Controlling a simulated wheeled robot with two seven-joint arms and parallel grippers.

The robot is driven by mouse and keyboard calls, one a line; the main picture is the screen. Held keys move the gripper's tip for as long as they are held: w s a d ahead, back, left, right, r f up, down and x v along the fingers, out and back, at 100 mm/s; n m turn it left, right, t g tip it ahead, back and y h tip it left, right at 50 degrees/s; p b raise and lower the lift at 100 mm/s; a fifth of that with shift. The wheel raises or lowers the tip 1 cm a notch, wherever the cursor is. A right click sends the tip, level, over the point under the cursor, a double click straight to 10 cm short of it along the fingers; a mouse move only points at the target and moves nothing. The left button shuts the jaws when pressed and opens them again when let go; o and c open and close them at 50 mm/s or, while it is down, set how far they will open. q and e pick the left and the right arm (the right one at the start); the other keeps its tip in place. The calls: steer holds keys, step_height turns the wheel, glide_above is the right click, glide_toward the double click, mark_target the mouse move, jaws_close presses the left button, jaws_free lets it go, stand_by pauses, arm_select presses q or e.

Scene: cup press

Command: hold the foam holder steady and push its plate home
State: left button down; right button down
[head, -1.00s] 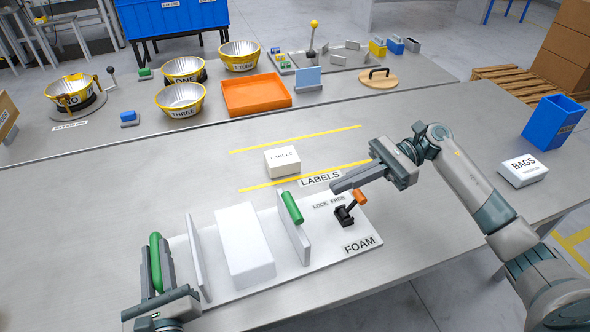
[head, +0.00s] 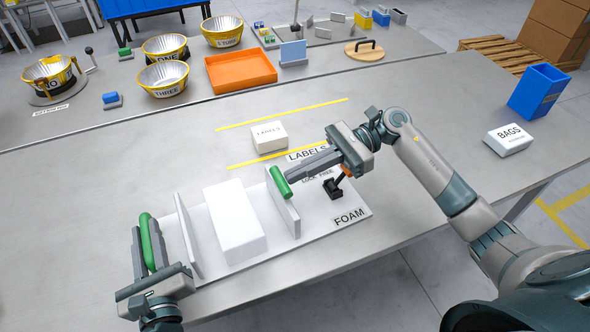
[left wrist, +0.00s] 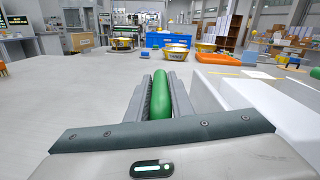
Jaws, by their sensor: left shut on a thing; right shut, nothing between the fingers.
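The foam holder has a white base (head: 240,272) with a white foam block (head: 236,222) between a fixed upright wall (head: 188,236) on the left and a plate (head: 283,203) on the right. A gap of bare base shows between block and plate. My left gripper (head: 147,243) is shut on the green handle at the holder's left; this handle fills the jaws in the left wrist view (left wrist: 160,103). My right gripper (head: 290,174) is shut and empty, its tips beside the plate's green handle (head: 281,183); I cannot tell whether they touch.
A black lever (head: 333,188) with an orange knob stands right of the plate, partly under my right gripper. The table's front right is clear.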

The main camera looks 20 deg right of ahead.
arm_select(q)
steer(key=shift+d+f, duration=0.1)
steer(key=shift+f, duration=0.35)
arm_select(e)
steer(key=x, duration=0.3)
steer(key=r+x, duration=0.1)
steer(key=x, duration=0.3)
steer(key=r+x, duration=0.1)
steer(key=x, duration=0.3)
steer(key=shift+a, duration=0.4)
arm_select(q)
steer(key=shift+d, duration=0.25)
arm_select(e)
steer(key=shift+s+a, duration=0.15)
steer(key=shift+a, duration=0.15)
arm_select(q)
steer(key=shift+r, duration=0.1)
arm_select(e)
steer(key=shift+a, duration=0.1)
arm_select(q)
steer(key=shift+a, duration=0.3)
arm_select(e)
steer(key=v, duration=1.5)
steer(key=shift+w, duration=0.2)
